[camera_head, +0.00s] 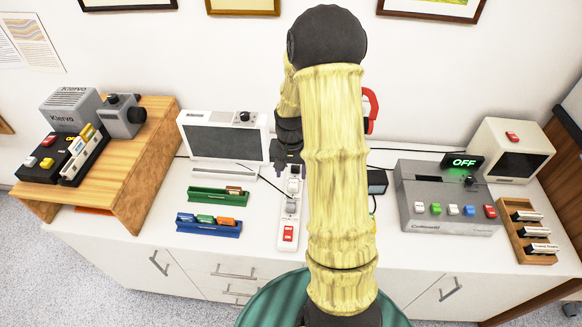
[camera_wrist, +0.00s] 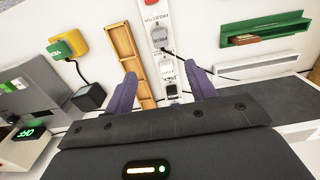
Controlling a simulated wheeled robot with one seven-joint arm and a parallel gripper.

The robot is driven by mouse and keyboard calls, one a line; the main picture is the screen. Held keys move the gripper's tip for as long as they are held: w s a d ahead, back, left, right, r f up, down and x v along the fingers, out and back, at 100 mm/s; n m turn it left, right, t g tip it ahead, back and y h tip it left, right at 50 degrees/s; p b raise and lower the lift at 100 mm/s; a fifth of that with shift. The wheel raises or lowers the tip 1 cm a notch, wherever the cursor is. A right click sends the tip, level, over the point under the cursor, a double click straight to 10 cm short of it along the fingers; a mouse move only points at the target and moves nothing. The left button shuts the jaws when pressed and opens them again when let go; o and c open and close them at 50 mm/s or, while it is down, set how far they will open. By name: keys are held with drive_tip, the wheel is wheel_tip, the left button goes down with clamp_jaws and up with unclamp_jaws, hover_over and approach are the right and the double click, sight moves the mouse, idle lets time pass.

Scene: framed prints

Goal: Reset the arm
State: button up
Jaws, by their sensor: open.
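My gripper (camera_head: 287,160) hangs over the back middle of the white counter, partly hidden behind my raised yellow arm in the head view. In the wrist view my gripper (camera_wrist: 160,74) has its two purple-grey fingers spread apart. Nothing is held between them. A white power strip (camera_head: 284,240) with a red switch lies below and in front of the gripper. In the wrist view this power strip (camera_wrist: 153,14) runs between the fingers, with a grey plug (camera_wrist: 163,44) and labelled sockets. Whether a finger touches anything cannot be told.
Left are a green rack (camera_head: 218,197), a blue rack (camera_head: 208,226), a white-framed screen (camera_head: 222,140) and a wooden stand (camera_head: 130,165) bearing devices. Right are a grey console (camera_head: 440,205) with coloured buttons, a monitor (camera_head: 512,150) and a wooden tray (camera_head: 527,232). Framed prints hang behind.

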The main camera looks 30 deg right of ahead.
drive_tip(key=shift+r, duration=1)
drive_tip(key=shift+a, duration=0.1)
drive_tip(key=s+a+r+n+t, duration=0.2)
drive_tip(key=s+a+r+n, duration=0.4)
drive_tip(key=s+a, duration=0.6)
wheel_tip(320, 180, up, 3)
drive_tip(key=shift+s+a+f+n+t, duration=0.1)
drive_tip(key=shift+s+a+n+t, duration=0.2)
drive_tip(key=shift+a, duration=0.4)
drive_tip(key=shift+w, duration=0.1)
idle(0.5)
